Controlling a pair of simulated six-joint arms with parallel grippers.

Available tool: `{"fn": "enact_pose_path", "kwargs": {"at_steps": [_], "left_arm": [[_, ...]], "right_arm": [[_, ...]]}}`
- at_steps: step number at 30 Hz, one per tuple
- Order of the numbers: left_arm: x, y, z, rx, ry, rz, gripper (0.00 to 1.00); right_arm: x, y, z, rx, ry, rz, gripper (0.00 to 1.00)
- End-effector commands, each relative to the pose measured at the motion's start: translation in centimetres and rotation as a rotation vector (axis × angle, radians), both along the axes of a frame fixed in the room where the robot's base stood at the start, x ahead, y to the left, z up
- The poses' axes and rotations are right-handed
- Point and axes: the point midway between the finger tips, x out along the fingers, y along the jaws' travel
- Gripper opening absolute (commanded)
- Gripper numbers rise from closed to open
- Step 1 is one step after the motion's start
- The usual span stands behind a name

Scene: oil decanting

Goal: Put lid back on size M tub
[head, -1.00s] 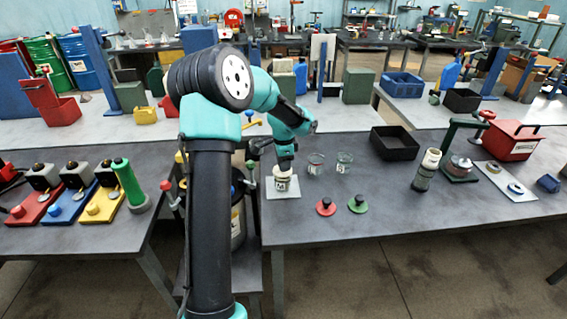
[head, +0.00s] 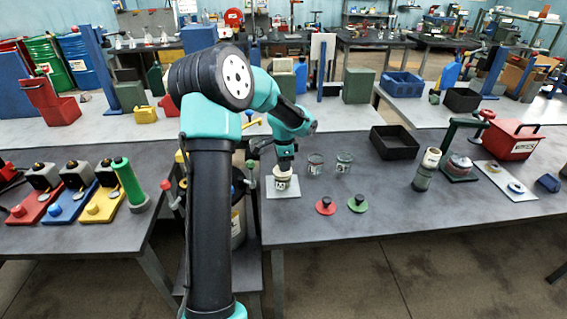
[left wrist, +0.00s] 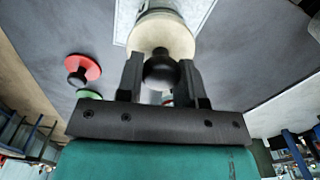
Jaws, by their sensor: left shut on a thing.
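The size M tub (head: 282,188), a small pale jar with a dark mark on its label, stands on a white sheet (head: 295,193) near the table's left edge. My left gripper (head: 284,167) points down right over it. In the left wrist view its two fingers (left wrist: 162,75) are shut on the black knob (left wrist: 161,72) of a cream lid (left wrist: 160,38). The lid is at the tub's mouth; whether it is fully seated I cannot tell. The lid hides the tub's opening. My right gripper is not in view.
Two clear jars (head: 315,164) (head: 344,161) stand just right of the tub. A red lid (head: 325,206) and a green lid (head: 358,203) lie in front of them. A black tray (head: 394,143) is behind. The front middle of the table is clear.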

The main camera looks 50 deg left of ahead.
Motion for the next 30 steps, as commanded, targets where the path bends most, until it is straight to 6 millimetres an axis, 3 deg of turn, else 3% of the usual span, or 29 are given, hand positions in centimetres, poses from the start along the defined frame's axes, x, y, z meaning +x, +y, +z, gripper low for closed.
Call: {"fn": "enact_pose_path", "kwargs": {"at_steps": [12,13,22,27,30], "left_arm": [[0.00,0.00,-0.04,0.000,0.000,0.000,0.12],[0.00,0.00,-0.04,0.000,0.000,0.000,0.35],[0.00,0.00,-0.04,0.000,0.000,0.000,0.64],[-0.01,0.00,-0.04,0.000,0.000,0.000,0.65],[-0.01,0.00,-0.04,0.000,0.000,0.000,0.74]], "right_arm": [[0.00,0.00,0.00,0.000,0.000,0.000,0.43],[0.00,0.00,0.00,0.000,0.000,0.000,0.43],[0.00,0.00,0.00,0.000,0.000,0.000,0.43],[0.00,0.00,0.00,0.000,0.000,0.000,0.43],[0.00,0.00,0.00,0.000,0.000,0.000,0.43]]}}
